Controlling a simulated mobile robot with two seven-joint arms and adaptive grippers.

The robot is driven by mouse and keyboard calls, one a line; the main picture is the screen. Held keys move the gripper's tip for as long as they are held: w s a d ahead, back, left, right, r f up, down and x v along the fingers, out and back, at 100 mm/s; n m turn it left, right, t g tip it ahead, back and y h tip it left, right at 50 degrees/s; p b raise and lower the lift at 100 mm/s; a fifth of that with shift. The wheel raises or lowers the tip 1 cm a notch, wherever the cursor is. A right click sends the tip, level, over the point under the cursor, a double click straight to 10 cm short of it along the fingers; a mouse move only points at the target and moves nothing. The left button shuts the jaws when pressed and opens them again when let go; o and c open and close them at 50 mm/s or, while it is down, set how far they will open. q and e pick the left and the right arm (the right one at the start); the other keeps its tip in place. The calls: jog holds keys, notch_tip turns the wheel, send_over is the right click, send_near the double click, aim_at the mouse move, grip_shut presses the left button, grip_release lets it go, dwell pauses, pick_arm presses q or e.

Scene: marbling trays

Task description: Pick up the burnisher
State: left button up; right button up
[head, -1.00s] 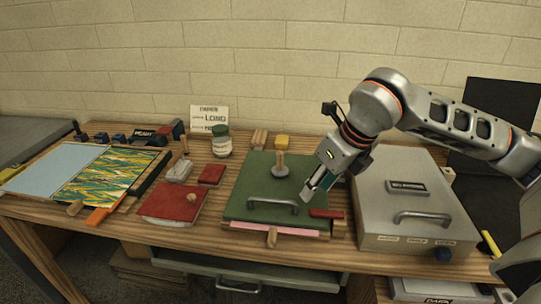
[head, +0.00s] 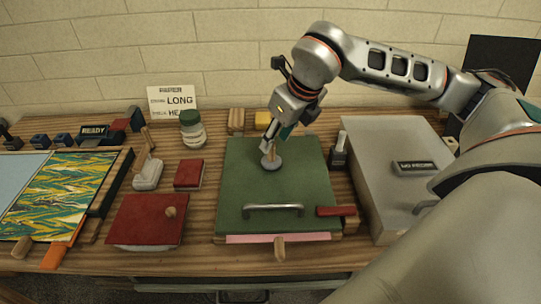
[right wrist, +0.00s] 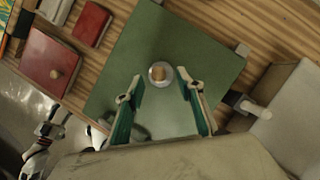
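The burnisher, a round grey disc (head: 271,163) with an upright wooden handle, stands on the green board (head: 235,190) behind the metal pull. My right gripper (head: 268,147) is over it, pointing down, and its fingers partly hide the handle in the head view. In the right wrist view the burnisher (right wrist: 160,74) shows between and just beyond the two open, green-lined fingers (right wrist: 161,85). I cannot tell whether they touch it. My left gripper is outside the head view; a silver jointed part of mine, perhaps the left arm, shows low left in the right wrist view.
A grey box (head: 385,150) stands right of the board, with a small dark-based tool (head: 338,155) between. Left are a red plate (head: 147,219) with a knob, a red block (head: 189,174) and a jar (head: 192,130). A yellow block (head: 263,119) is behind.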

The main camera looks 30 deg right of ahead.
aim_at(272, 160)
jog(key=x, duration=0.3)
jog(key=shift+a+f, duration=0.1)
jog(key=shift+f, duration=0.3)
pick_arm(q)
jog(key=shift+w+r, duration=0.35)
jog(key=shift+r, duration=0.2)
pick_arm(e)
jog(key=shift+w+f, duration=0.2)
jog(key=shift+f, duration=0.1)
grip_shut()
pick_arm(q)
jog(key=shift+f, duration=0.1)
pick_arm(e)
jog(key=shift+r, duration=0.5)
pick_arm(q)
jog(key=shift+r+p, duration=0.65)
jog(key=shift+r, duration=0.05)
pick_arm(e)
notch_tip(272, 160, up, 19)
